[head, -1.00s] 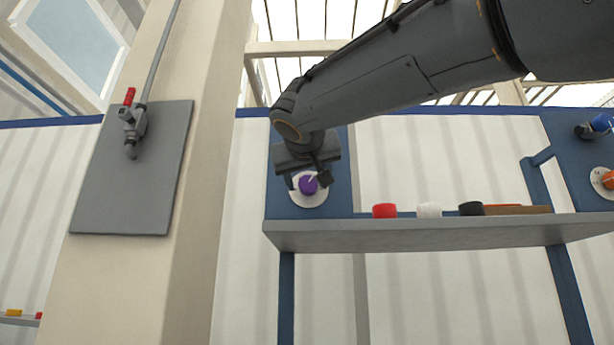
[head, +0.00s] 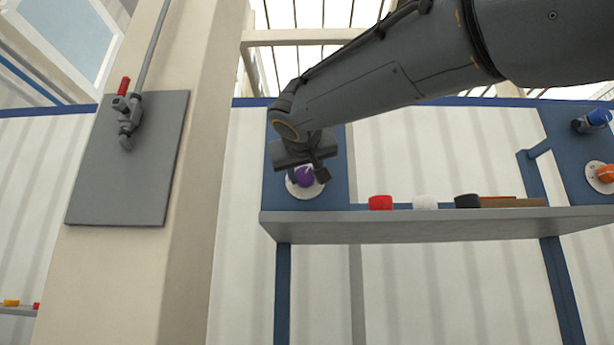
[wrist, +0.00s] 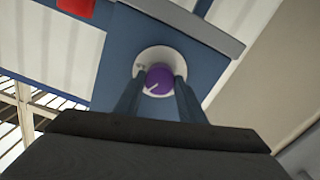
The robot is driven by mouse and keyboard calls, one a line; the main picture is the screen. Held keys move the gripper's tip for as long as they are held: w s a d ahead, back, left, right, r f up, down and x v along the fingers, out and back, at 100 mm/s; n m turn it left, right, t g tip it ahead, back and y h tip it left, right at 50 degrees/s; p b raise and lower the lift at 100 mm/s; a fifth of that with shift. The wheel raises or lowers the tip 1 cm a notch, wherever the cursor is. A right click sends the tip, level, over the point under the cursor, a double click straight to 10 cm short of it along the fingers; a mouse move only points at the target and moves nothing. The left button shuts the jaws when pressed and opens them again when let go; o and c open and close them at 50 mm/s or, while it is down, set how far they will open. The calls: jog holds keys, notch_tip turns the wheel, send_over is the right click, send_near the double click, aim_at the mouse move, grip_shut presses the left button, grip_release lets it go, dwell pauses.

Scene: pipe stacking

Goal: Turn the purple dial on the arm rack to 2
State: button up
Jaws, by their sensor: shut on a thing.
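The purple dial (head: 304,176) sits on a round white plate on the blue panel (head: 335,190) at the left end of the rack. It also shows in the wrist view (wrist: 160,79), with a pale pointer line slanting to its lower left. My gripper (wrist: 155,92) is shut on the dial, one finger on each side of it. In the head view my gripper (head: 305,172) covers the upper part of the dial and its plate. The numbers on the plate are too small or hidden to read.
A grey shelf (head: 420,226) runs right from the panel, bearing red (head: 380,202), white (head: 425,202) and black (head: 467,201) pieces. An orange dial (head: 605,173) and blue valve (head: 598,117) are at far right. A beige pillar (head: 195,200) with a red-handled valve (head: 124,88) stands left.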

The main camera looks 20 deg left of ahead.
jog(key=n, duration=0.5)
jog(key=shift+n, duration=0.3)
jog(key=n+p, duration=0.1)
jog(key=n, duration=0.4)
jog(key=shift+n, duration=0.4)
jog(key=o, duration=1)
jog(key=shift+o, duration=0.2)
jog(key=b+v, duration=0.2)
jog(key=v, duration=0.6)
